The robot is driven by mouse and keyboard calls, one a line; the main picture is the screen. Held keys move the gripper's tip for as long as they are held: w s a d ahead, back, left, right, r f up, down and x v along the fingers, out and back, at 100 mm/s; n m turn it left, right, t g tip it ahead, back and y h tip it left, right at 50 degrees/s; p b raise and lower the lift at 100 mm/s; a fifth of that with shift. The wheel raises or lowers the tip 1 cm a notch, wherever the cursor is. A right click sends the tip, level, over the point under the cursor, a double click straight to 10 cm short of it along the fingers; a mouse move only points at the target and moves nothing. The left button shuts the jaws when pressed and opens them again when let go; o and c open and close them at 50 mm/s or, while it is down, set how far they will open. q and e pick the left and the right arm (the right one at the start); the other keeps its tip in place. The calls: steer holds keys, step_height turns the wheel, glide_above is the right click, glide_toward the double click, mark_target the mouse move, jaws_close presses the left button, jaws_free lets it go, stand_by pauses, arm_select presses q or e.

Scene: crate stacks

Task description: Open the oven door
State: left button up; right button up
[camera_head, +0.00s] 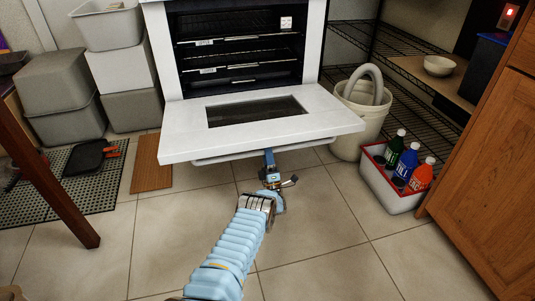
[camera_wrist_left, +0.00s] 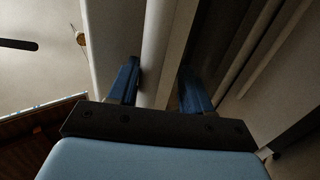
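The white oven's door (camera_head: 180,135) is swung down and lies nearly flat, so the dark oven cavity (camera_head: 240,45) with its racks shows. The door handle (camera_head: 235,155) is a bar below the door's front edge. My left gripper (camera_head: 270,158) is at this handle, near its middle. In the left wrist view the handle bar (camera_wrist_left: 158,50) runs between the two blue fingers of my left gripper (camera_wrist_left: 160,85). The bar is close to the left finger; whether both fingers press on it is unclear. My right gripper is not in view.
A white bucket (camera_head: 360,120) and a red-rimmed crate of bottles (camera_head: 388,195) stand right of the door. A wooden cabinet (camera_head: 490,160) is at the far right. Grey and white bins (camera_head: 125,70) are stacked at left. Tiled floor (camera_head: 330,215) is clear in front.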

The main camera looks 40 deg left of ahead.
arm_select(q)
steer(key=shift+d, duration=0.1)
stand_by(0.3)
steer(key=shift+s+d+f, duration=0.1)
steer(key=shift+d+f, duration=0.05)
steer(key=shift+f, duration=0.05)
steer(key=v, duration=0.7)
steer(key=shift+f, duration=0.1)
